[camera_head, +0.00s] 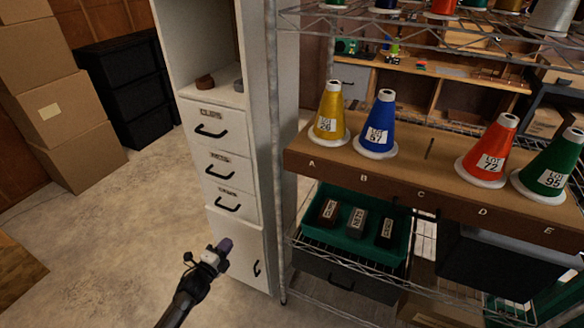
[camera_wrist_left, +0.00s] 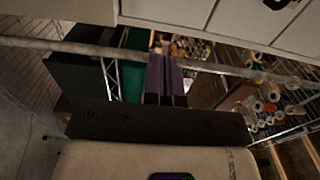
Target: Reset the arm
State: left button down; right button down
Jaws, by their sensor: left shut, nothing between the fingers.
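My left gripper (camera_head: 223,246) is low in the middle of the head view, in front of the white drawer cabinet (camera_head: 228,221). Its purple fingertips are together with nothing between them. In the left wrist view the closed purple fingers (camera_wrist_left: 166,80) point towards the rack and cabinet, apart from both as far as I can see. My right gripper is not in either view.
The wire rack (camera_head: 285,180) stands right of the cabinet. Its board (camera_head: 400,182) carries yellow (camera_head: 330,113), blue (camera_head: 380,120), red (camera_head: 490,148) and green (camera_head: 553,163) cones. A green bin (camera_head: 310,228) sits below. Boxes (camera_head: 60,115) stand left; open floor lies between.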

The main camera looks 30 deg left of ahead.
pick_arm(q)
jog(key=shift+n, duration=0.3)
jog(key=s+a+f+n+g+y, duration=0.1)
jog(key=a+f+n+g+y, duration=0.3)
jog(key=n, duration=0.2)
jog(key=s+d+r+n+g+h+p, duration=0.25)
jog(key=s+d+r, duration=0.3)
jog(key=d, duration=0.35)
jog(key=s+d+r+n+g+h+p, duration=0.1)
jog(key=s+d+r+n+g, duration=0.2)
jog(key=s+d+r, duration=0.35)
jog(key=s+d+r+n+g+h+p, duration=0.1)
jog(key=s+d+r+n+g+p, duration=0.15)
jog(key=s+d, duration=0.55)
jog(key=s+d+g+h+p, duration=0.2)
jog(key=s+d+g+p, duration=0.15)
jog(key=s+d, duration=0.55)
notch_tip(320, 180, up, 38)
jog(key=a+t+p, duration=0.1)
jog(key=a+p, duration=0.1)
jog(key=p, duration=3.5)
jog(key=shift+s, duration=0.45)
jog(key=shift+r+y, duration=0.1)
jog(key=shift+y, duration=0.15)
